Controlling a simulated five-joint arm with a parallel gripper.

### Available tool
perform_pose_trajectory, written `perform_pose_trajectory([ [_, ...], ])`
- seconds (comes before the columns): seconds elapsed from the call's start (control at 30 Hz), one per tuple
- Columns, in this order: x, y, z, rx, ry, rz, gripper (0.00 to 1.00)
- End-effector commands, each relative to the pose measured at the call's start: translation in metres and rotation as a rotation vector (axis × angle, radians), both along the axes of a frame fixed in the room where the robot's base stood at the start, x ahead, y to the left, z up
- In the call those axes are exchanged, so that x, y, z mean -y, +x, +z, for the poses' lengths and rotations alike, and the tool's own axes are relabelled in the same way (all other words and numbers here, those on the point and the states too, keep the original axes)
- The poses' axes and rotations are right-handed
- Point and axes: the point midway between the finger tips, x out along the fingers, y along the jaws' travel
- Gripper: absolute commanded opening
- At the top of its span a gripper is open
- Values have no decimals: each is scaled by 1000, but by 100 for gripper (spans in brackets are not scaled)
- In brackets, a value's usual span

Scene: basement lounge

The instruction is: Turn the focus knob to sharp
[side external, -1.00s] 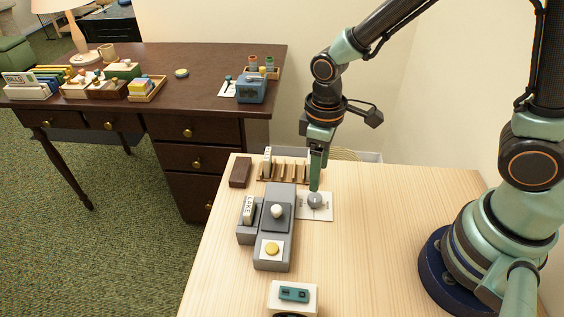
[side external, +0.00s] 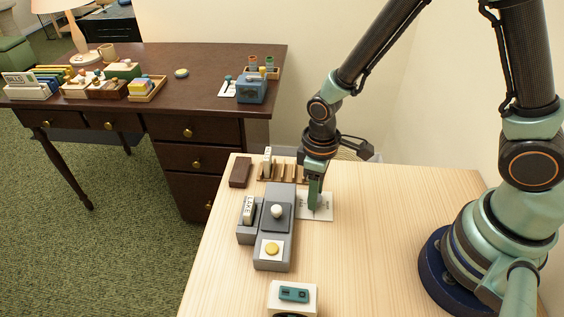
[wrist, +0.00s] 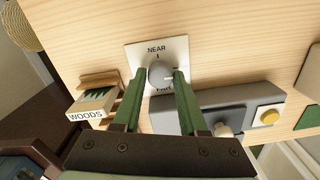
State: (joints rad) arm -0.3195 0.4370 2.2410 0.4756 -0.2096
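The focus knob (wrist: 160,73) is a round grey dial with a pale pointer mark toward the right in the wrist view. It sits on a white plate (wrist: 134,57) lettered NEAR above it and FAR, partly covered, below. My gripper (wrist: 160,74) is pointed down over the knob, one green finger on each side of it. The fingers are apart and very close to the knob's sides; contact is not clear. In the side view my gripper (side external: 314,208) hides the knob, and part of the plate (side external: 325,207) shows to its right.
A grey device (side external: 276,226) with a white-topped knob, a yellow button and a LAKE slide stands left of the plate. A slide rack (side external: 268,172) holding a WOODS slide is behind. A brown block (side external: 240,172) lies beside it.

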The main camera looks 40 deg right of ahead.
Motion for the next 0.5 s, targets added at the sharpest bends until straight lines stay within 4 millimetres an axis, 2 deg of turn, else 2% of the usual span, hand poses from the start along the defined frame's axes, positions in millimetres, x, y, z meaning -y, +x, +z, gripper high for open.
perform_pose_trajectory([
  [0.03,1,0,0,1,0,-3,6],
  [0.07,1,1,0,1,0,-3,0],
  [0.5,2,1,0,-2,0,55,0],
])
